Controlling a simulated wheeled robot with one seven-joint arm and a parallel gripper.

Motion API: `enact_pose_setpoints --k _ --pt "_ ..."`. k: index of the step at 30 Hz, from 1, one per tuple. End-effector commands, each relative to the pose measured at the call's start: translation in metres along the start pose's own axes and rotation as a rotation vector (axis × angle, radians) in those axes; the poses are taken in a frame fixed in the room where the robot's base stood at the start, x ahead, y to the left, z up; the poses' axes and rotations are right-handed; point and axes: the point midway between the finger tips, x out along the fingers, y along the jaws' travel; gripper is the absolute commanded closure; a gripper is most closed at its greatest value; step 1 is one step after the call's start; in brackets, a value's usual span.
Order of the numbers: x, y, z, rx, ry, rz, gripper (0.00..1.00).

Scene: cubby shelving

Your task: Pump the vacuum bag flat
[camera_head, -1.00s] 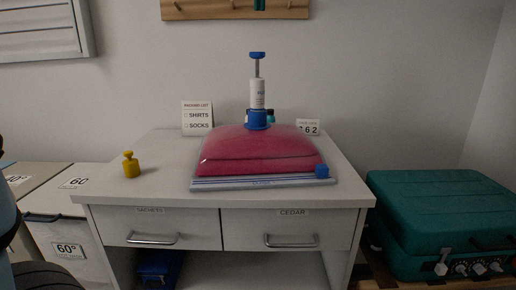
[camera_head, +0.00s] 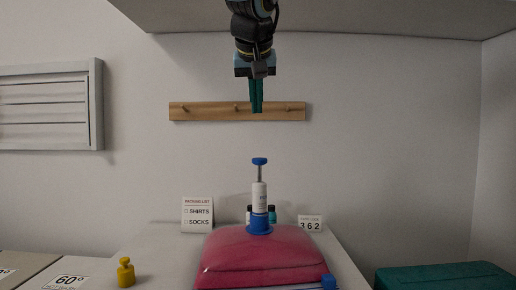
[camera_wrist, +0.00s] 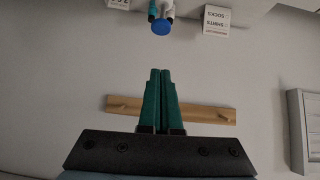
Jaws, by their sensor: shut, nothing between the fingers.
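The vacuum bag (camera_head: 262,258) is a puffed, pink-red bag lying on the white cabinet top. A pump stands upright on it, with a white cylinder (camera_head: 259,197), a blue base (camera_head: 259,224) and a blue handle (camera_head: 260,161) raised on a thin rod. The blue handle also shows at the top of the wrist view (camera_wrist: 161,27). My gripper (camera_head: 257,110) has green fingers that point down, well above the handle and apart from it. In the wrist view the fingers (camera_wrist: 160,72) are together and hold nothing. The bag's front edge is cut off below.
A wooden peg rail (camera_head: 190,111) is on the wall behind my gripper. A shelf underside (camera_head: 350,15) hangs overhead. A yellow weight (camera_head: 126,272), a packing-list card (camera_head: 197,214) and a number display (camera_head: 310,223) stand around the bag. A teal case (camera_head: 445,277) is at right.

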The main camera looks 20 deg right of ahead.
Motion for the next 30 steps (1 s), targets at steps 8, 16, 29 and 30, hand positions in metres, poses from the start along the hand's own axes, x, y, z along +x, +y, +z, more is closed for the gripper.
enact_pose_setpoints --k 8,16,29,30 --pt "0.038 0.0 0.0 0.002 -0.004 -0.003 1.0" --pt "0.094 0.0 0.0 0.001 -0.004 -0.003 1.0" --pt "0.126 0.0 0.028 0.001 -0.001 0.0 1.0" --pt "0.126 0.0 0.029 0.0 -0.001 0.0 1.0"
